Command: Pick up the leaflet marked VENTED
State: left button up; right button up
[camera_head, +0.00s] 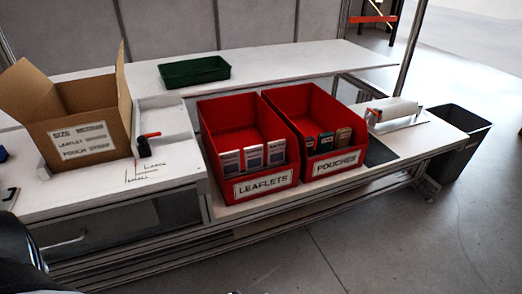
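Three upright leaflets, white with darker tops, stand side by side at the front of the left red bin (265,187), labelled LEAFLETS. They are the left leaflet (230,164), the middle leaflet (253,158) and the right leaflet (276,152). Their print is too small to read, so I cannot tell which is marked VENTED. Neither of my grippers is in view; a dark part of my own body shows at the lower left.
A right red bin (333,165), labelled POUCHES, holds several dark and brown pouches. A green tray (194,72) sits behind. A white roll (391,110) and grey waste bin (461,140) are right.

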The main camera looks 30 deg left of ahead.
aim_at(253, 155)
jog(key=u, duration=0.7)
jog(key=i, duration=1.05)
jog(key=u, duration=1.4)
jog(key=i, duration=0.25)
jog(key=u, duration=0.15)
